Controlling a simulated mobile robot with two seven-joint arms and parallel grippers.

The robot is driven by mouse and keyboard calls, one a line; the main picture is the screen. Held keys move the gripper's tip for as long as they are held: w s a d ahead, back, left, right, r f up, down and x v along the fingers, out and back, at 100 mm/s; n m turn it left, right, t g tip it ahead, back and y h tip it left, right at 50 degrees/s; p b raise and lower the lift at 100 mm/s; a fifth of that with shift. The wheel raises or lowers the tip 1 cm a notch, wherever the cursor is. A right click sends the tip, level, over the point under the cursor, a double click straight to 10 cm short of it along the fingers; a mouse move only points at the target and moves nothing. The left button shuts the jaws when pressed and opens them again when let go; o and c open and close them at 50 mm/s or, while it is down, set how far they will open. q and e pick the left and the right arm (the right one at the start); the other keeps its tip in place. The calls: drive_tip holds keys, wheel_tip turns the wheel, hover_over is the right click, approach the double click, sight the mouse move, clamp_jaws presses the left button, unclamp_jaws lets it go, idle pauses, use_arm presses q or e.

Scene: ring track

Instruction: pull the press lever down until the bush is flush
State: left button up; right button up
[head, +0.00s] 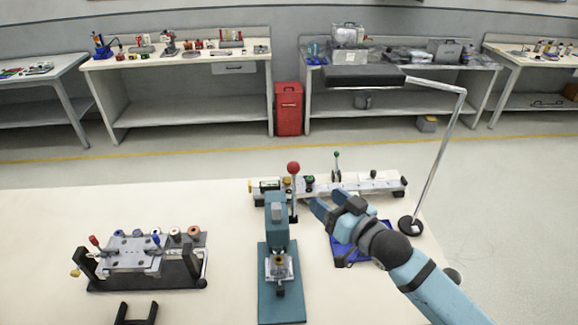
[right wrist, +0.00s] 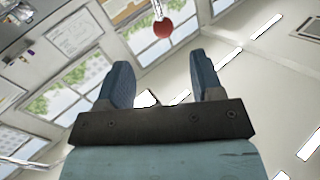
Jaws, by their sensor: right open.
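The press (head: 275,222) is teal and stands upright on its teal base plate (head: 281,305) at the middle of the table. Its lever (head: 293,195) stands up on the right side, topped by a red ball knob (head: 293,168). The knob also shows in the right wrist view (right wrist: 163,28), beyond the fingertips. The bush (head: 280,262) is small in the press fixture, and I cannot tell how far it is seated. My right gripper (head: 318,204) is open and empty, to the right of the lever and lower than the knob, apart from it. My left gripper is out of view.
A long rail fixture (head: 375,186) with a green-knobbed lever lies behind the press. A blue tray (head: 343,248) sits under my right arm. A lamp (head: 440,140) stands at the right. A clamp fixture (head: 135,262) is at the left. Table between it and the press is clear.

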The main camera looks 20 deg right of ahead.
sight(295, 169)
drive_tip(key=p+x, duration=0.1)
drive_tip(key=x, duration=0.3)
drive_tip(key=r+p+x, duration=0.1)
drive_tip(key=x, duration=0.3)
drive_tip(key=r+p+x, duration=0.1)
drive_tip(key=x, duration=0.4)
drive_tip(key=shift+w, duration=0.1)
drive_tip(key=shift+w+a, duration=0.15)
drive_tip(key=shift+w, duration=0.35)
drive_tip(key=c, duration=0.9)
clamp_jaws()
drive_tip(key=shift+f, duration=0.1)
